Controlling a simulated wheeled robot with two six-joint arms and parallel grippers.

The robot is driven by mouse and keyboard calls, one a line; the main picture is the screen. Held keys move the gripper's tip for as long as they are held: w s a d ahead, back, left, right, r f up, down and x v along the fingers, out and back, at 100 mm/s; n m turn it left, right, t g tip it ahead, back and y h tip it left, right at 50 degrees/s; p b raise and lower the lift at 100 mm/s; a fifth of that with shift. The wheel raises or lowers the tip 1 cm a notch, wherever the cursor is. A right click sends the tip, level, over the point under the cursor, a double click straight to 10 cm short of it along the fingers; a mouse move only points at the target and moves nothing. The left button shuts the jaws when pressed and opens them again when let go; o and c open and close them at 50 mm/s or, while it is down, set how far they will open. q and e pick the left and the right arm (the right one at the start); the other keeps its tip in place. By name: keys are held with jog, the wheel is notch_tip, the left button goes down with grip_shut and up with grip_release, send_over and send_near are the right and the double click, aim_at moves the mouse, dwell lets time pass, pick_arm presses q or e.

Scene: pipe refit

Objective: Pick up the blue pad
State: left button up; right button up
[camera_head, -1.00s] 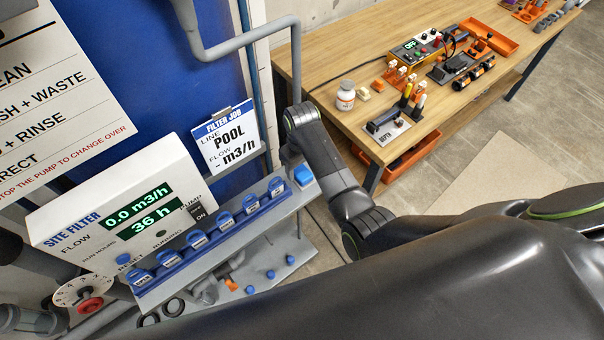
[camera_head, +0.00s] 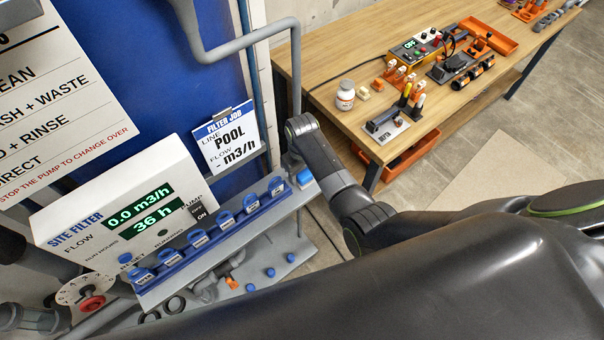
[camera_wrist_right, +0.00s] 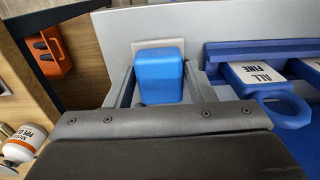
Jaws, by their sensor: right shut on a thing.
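The blue pad (camera_head: 305,178) is at the right end of the grey ledge (camera_head: 240,240), just past the row of blue labelled tags, in the head view. My right wrist covers part of it there. In the right wrist view the blue pad (camera_wrist_right: 160,76) sits between the two grey fingers of my right gripper (camera_wrist_right: 157,82), which is shut on it. A pale square patch (camera_wrist_right: 158,43) shows just behind the pad. I cannot tell whether the pad is clear of the ledge. My left gripper is not in view.
The blue tag rack (camera_head: 210,240) lies directly left of the pad; its nearest tag (camera_wrist_right: 262,85) reads "ALL FINE". A filter job card (camera_head: 226,140) and grey pipe stand behind. A wooden bench (camera_head: 360,120) with tools and a white bottle (camera_head: 345,95) is to the right.

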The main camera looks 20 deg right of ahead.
aim_at(305, 175)
jog(key=shift+s+r, duration=0.1)
jog(key=shift+r+b, duration=0.15)
jog(key=shift+b, duration=0.15)
notch_tip(305, 175, up, 6)
jog(key=shift+f+b, duration=0.15)
jog(key=shift+b, duration=0.55)
jog(key=shift+s+d+r, duration=0.2)
jog(key=shift+s+r, duration=0.1)
jog(key=shift+s, duration=0.25)
jog(key=s+d, duration=0.3)
jog(key=s, duration=0.5)
jog(key=s+d+b, duration=0.1)
jog(key=s+d, duration=0.2)
jog(key=s, duration=0.6)
jog(key=shift+s+d, duration=0.2)
jog(key=shift+s, duration=0.05)
jog(key=shift+r, duration=0.1)
